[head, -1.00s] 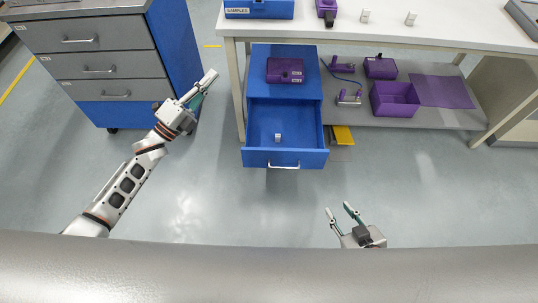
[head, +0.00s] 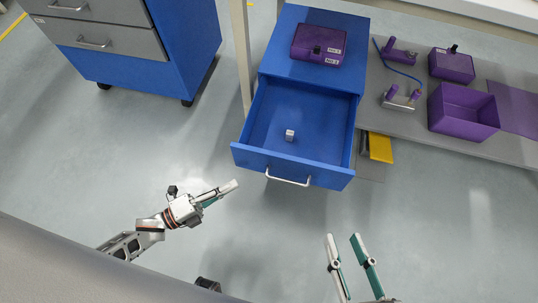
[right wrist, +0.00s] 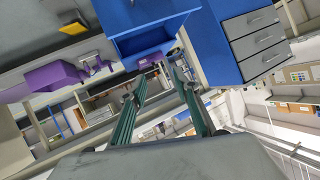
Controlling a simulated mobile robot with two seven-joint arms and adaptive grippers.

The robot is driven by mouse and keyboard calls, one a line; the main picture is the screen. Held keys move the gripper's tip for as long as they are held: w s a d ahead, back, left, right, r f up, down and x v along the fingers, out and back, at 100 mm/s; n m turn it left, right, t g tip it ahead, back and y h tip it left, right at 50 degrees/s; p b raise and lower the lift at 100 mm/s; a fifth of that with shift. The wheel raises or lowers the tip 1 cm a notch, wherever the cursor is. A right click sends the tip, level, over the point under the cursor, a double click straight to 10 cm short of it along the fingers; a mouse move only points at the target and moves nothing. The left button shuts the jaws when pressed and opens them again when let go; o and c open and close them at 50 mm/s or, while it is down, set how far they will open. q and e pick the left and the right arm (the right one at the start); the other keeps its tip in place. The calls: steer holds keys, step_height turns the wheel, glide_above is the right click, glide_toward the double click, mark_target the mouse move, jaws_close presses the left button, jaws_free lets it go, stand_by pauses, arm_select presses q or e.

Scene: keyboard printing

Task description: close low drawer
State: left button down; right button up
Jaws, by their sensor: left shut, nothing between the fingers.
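The low drawer (head: 252,158) is blue and pulled out of a low blue cabinet (head: 281,53) under the bench. A small white-grey cube (head: 290,135) lies inside it. The drawer's silver handle (head: 288,180) is on its front face. My left gripper (head: 234,186) is shut and empty, to the left of the drawer front and apart from it. My right gripper (head: 344,237) is open and empty, below and right of the drawer front in the head view. In the right wrist view its spread fingers (right wrist: 158,78) point toward the blue drawer (right wrist: 150,41).
A purple box (head: 317,45) stands on the blue cabinet. A purple bin (head: 463,112) and purple tools (head: 401,97) lie on the shelf to the right. A yellow item (head: 380,148) is beside the drawer. A grey and blue drawer cabinet (head: 140,70) stands at left. Floor before the drawer is clear.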

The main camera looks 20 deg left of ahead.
arm_select(q)
steer(key=s+f, duration=0.1)
steer(key=f, duration=0.1)
steer(key=b, duration=0.1)
glide_toward(274, 157)
steer(key=s+d+x, duration=0.1)
steer(key=x, duration=0.4)
steer(key=shift+w+a+f, duration=0.1)
steer(key=shift+w+a, duration=0.05)
steer(key=shift+w, duration=0.2)
steer(key=shift+w+a+f, duration=0.1)
steer(key=shift+w+a, duration=0.05)
steer(key=shift+w, duration=0.2)
arm_select(e)
steer(key=shift+s+a+m, duration=0.25)
steer(key=shift+a+m, duration=0.55)
steer(key=shift+a, duration=0.05)
steer(key=shift+w, duration=0.15)
